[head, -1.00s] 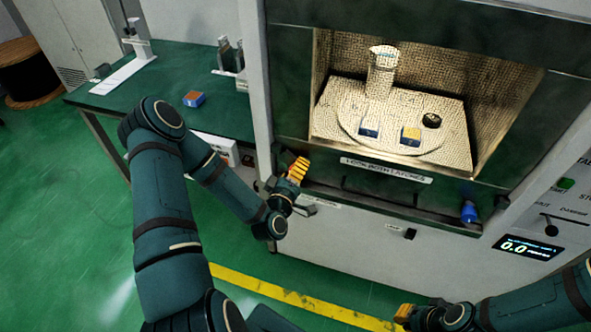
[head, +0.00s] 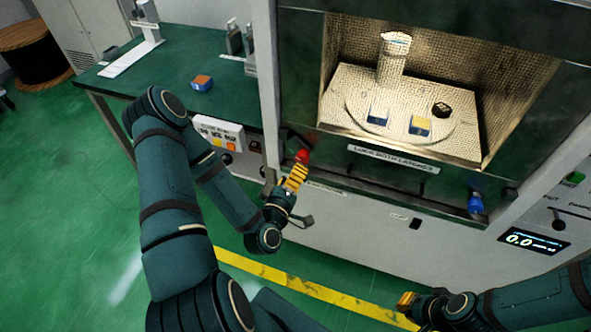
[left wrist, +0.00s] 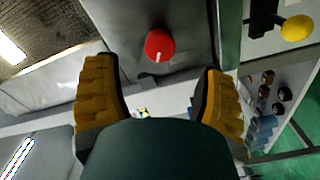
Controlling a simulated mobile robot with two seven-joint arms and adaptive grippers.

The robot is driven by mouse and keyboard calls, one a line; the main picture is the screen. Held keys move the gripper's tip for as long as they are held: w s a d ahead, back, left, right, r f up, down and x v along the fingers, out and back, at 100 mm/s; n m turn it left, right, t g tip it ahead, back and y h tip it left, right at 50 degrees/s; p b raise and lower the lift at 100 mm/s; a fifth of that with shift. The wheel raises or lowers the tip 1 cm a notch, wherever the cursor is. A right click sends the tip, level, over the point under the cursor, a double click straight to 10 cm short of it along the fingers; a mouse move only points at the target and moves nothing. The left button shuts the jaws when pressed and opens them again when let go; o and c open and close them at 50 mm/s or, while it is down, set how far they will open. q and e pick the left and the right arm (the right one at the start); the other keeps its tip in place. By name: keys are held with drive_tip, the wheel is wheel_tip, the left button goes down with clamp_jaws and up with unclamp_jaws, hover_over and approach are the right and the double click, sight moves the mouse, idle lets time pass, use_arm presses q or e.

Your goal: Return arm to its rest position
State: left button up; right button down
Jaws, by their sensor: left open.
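My left gripper (head: 297,177) is in front of the lower left corner of the microwave chamber. Its yellow fingers are spread wide and empty in the left wrist view (left wrist: 163,105). A red knob (head: 303,156) is just beyond the fingertips, and it also shows in the left wrist view (left wrist: 159,46), apart from both fingers. My right gripper (head: 407,300) is low at the bottom right of the head view, in front of the cabinet; its finger gap cannot be made out.
The open chamber holds a cylinder (head: 392,62), two small blocks (head: 378,114) and a dark round piece (head: 441,109). A blue knob (head: 475,203) is at the chamber's lower right. A green bench (head: 185,65) with a block (head: 202,83) stands left. The floor in front is clear.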

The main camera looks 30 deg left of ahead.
idle(0.4)
use_arm(q)
drive_tip(key=d+f+m+g+h, duration=0.7)
drive_tip(key=d+f+m+h, duration=0.1)
drive_tip(key=d, duration=0.6)
drive_tip(key=s+d+f+m+g, duration=0.3)
drive_tip(key=s+d+m+g, duration=0.2)
drive_tip(key=s+g, duration=0.4)
drive_tip(key=shift+s+d+f+m, duration=0.2)
drive_tip(key=shift+s+d+m, duration=0.1)
drive_tip(key=shift+s+d, duration=0.45)
drive_tip(key=shift+d+h, duration=0.1)
drive_tip(key=shift+h, duration=0.2)
